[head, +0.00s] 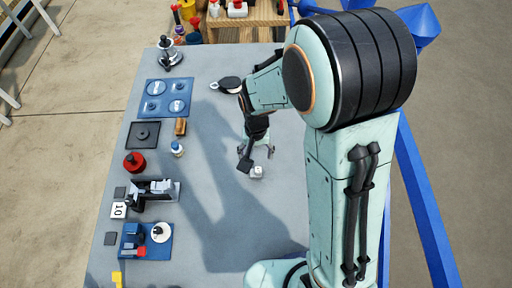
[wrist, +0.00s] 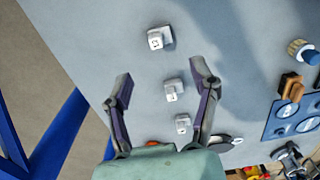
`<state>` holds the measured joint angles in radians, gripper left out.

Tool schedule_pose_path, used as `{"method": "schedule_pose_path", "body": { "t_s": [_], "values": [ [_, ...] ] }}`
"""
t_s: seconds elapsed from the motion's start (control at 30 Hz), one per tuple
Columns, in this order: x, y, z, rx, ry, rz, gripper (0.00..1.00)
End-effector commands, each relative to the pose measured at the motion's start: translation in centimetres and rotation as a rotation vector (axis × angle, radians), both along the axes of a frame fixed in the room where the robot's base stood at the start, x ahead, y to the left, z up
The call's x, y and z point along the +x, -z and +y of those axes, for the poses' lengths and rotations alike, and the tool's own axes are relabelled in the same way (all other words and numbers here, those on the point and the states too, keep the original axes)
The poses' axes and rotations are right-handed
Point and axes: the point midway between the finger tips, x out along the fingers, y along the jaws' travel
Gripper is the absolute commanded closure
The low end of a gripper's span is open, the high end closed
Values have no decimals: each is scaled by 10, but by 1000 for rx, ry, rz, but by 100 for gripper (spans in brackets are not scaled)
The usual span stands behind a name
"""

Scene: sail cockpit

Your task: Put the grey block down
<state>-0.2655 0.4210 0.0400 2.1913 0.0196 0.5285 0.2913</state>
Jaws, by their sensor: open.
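My gripper (head: 256,156) is open over the grey table (head: 265,215), pointing down. In the wrist view its two dark fingers (wrist: 162,86) stand wide apart. Three small pale grey-white blocks show there: one (wrist: 158,40) with a dark mark, beyond the fingertips; a middle one (wrist: 172,91) between the fingers in the picture; and one (wrist: 182,124) closer to the palm in the picture. No finger visibly touches a block. I cannot tell which is the task's grey block. In the head view one pale block (head: 257,172) shows beside the fingertips; my arm and gripper may hide the others.
Left on the table are a blue tray (head: 150,92), a black plate (head: 143,135), a red round part (head: 134,163), a small jar (head: 177,149), a black device (head: 160,190) and another blue tray (head: 158,251). A round black tool (head: 229,84) lies behind. The table's front middle is clear.

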Motion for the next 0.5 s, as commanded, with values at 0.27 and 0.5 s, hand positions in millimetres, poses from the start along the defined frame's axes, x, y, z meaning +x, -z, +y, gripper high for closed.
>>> {"method": "schedule_pose_path", "body": {
  "t_s": [0.27,0.5],
  "values": [
    [0,-21,0,0,0,-1,40],
    [-25,-65,-23,17,-9,-6,40]
  ]
}}
